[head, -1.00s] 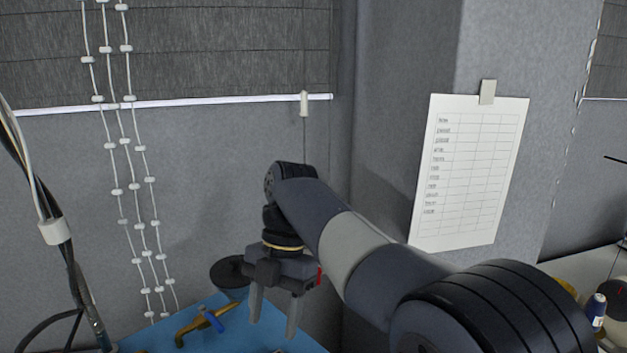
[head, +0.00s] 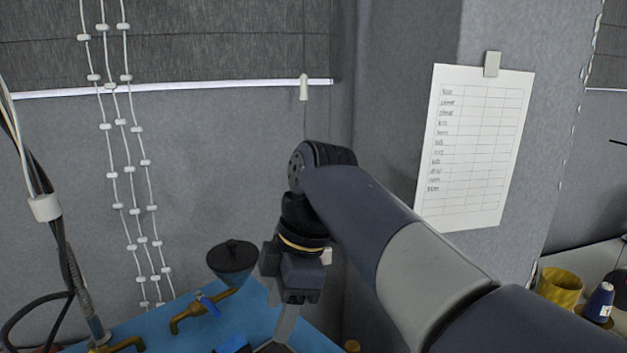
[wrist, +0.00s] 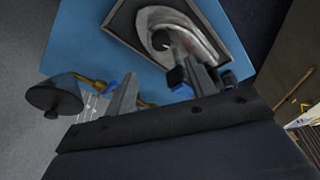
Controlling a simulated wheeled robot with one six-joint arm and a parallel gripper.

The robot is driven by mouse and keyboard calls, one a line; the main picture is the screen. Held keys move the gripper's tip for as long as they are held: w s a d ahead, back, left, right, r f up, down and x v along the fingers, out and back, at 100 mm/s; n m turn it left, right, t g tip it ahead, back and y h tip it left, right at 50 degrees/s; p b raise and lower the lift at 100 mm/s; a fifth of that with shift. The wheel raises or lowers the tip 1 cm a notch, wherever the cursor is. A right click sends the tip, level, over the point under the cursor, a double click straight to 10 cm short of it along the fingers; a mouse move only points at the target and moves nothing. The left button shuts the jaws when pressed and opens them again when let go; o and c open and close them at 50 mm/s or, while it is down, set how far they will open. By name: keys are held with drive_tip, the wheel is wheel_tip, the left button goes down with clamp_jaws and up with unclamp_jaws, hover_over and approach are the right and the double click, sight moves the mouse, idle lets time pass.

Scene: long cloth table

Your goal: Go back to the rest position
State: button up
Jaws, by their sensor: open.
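My gripper (head: 283,332) hangs from my arm over the blue tabletop (head: 150,330), its fingers pointing down. In the wrist view the two fingers of my gripper (wrist: 160,88) stand wide apart, with nothing visible held between them. In the head view the fingers overlap and their tips are partly cut off by the lower edge.
A brass tap with a blue handle (head: 190,318) and a dark funnel-shaped thing (head: 232,258) stand left of my gripper. A grey metal thing (wrist: 205,35) lies in a dark tray below. A yellow cup (head: 560,287) and blue bottle (head: 599,302) are far right. Walls stand behind.

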drive_tip(key=shift+s+d+f+m+t+y+b, duration=0.15)
drive_tip(key=shift+s+f+m+t+b, duration=0.25)
drive_tip(key=shift+m, duration=0.7)
drive_tip(key=shift+s+d+f+m+t+y+b, duration=0.15)
drive_tip(key=shift+s+m+t+b, duration=0.2)
drive_tip(key=shift+m+b, duration=0.55)
drive_tip(key=shift+s+d+f+m+t+y+b, duration=0.1)
drive_tip(key=shift+s+f+m+t+b, duration=0.25)
drive_tip(key=shift+m, duration=0.95)
